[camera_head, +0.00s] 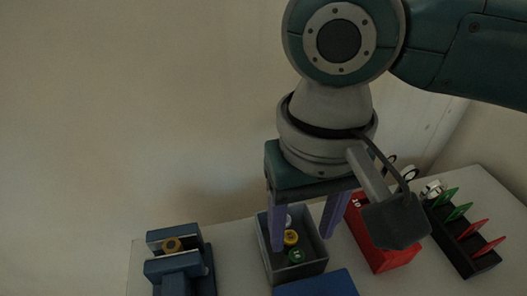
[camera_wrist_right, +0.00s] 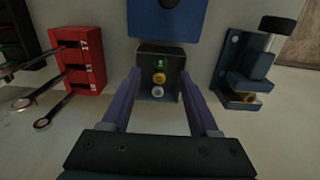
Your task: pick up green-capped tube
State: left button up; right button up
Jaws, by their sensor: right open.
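The green-capped tube (camera_head: 296,256) stands in a grey open box (camera_head: 313,268), nearest the box's front side. In the right wrist view the green cap (camera_wrist_right: 160,64) is at the far end of the row in the box. A yellow-capped tube (camera_head: 290,237) and a white-capped one (camera_wrist_right: 157,92) are in the same box. My right gripper (camera_head: 303,243) is open and empty, its two purple fingers above and to either side of the box in the head view. In the right wrist view its fingers (camera_wrist_right: 159,92) spread apart with the tubes seen between them. My left gripper is not in view.
A blue vise-like fixture (camera_head: 174,264) with a yellow cap stands left of the box. A red holder (camera_head: 385,252) with wrenches and a black rack (camera_head: 462,238) with green and red pieces stand right. A blue block (camera_head: 318,285) lies in front of the box.

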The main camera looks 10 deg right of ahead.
aim_at(297, 255)
notch_tip(297, 255, down, 7)
jog(key=shift+r+b, duration=0.1)
jog(key=shift+b, duration=0.6)
grip_shut()
